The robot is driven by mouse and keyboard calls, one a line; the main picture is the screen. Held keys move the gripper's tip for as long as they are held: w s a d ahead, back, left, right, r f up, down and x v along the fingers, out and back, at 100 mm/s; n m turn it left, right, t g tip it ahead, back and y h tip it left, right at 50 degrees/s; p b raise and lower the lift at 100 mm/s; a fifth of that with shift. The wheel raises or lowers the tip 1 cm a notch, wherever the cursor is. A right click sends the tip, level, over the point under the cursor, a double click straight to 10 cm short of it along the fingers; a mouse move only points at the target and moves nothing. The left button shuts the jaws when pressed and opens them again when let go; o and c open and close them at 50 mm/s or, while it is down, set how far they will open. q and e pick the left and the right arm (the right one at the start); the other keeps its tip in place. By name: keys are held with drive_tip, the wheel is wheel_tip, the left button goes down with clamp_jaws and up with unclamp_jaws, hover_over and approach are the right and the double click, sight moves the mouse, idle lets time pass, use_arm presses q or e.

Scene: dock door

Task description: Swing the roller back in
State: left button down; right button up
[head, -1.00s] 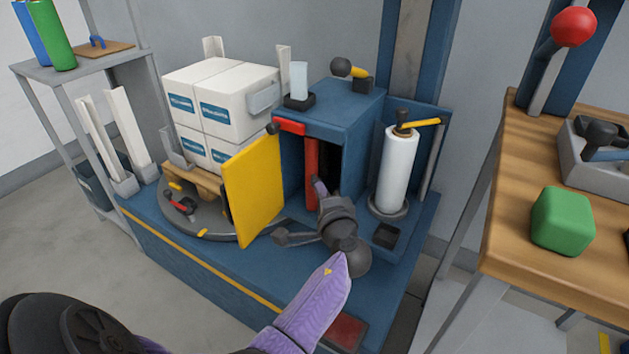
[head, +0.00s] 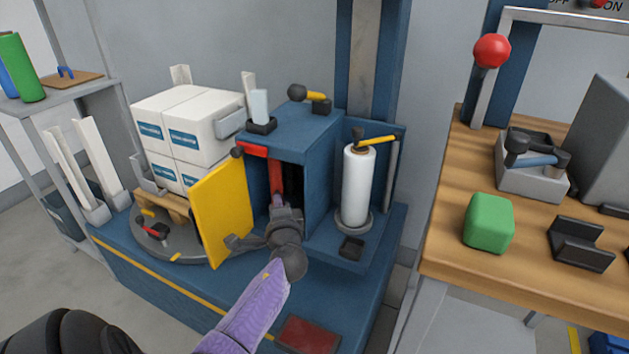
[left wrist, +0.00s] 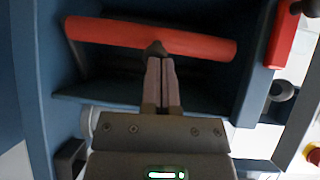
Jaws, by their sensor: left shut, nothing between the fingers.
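A red bar that looks like the roller (head: 275,172) stands upright inside the open blue cabinet (head: 316,190). In the left wrist view the red roller (left wrist: 105,33) spans the dark opening. My left gripper (head: 279,203) reaches in at the opening. In the left wrist view its fingertips (left wrist: 156,58) are together, empty, and close against the roller's middle; I cannot tell if they touch. The gripper hides the roller's lower part in the head view. The yellow door (head: 222,208) hangs open to the left. My right gripper is not in view.
A white film roll (head: 357,187) stands just right of the cabinet. White boxes (head: 188,115) sit on a pallet on the turntable (head: 175,245) at left. A wooden bench (head: 450,255) with a green block (head: 489,222) is at right.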

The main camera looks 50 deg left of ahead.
use_arm(q)
drive_tip(key=a, duration=0.1)
drive_tip(key=a+b, duration=0.1)
drive_tip(key=a, duration=0.2)
drive_tip(key=shift+w+a+f+b, duration=0.15)
drive_tip(key=shift+w+a+b, duration=0.1)
drive_tip(key=shift+a+b, duration=0.15)
idle(0.5)
